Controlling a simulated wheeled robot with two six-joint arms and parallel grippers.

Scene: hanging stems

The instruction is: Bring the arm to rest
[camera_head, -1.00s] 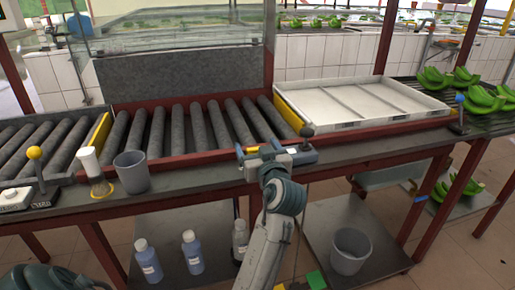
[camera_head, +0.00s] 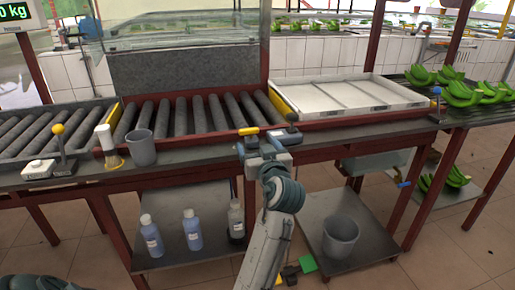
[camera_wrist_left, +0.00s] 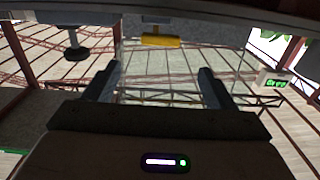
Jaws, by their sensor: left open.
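My left gripper (camera_head: 262,142) is at the front edge of the conveyor table (camera_head: 345,130), in the middle of the head view. Its arm rises from the bottom of the picture. In the left wrist view the two fingers (camera_wrist_left: 158,85) stand wide apart with nothing between them. Beyond them lie a yellow piece (camera_wrist_left: 160,41) and a dark knob (camera_wrist_left: 75,52) close to the table edge. The head view shows the yellow piece (camera_head: 248,131) and the black knob (camera_head: 292,117) beside the gripper. Whether the gripper touches the table cannot be told. My right gripper is out of view.
A grey cup (camera_head: 141,148) and a white-topped brush (camera_head: 107,146) stand on the table at left. A white tray (camera_head: 385,106) is at right. Below are several bottles (camera_head: 192,230) and a grey bin (camera_head: 340,237). Floor at the right is open.

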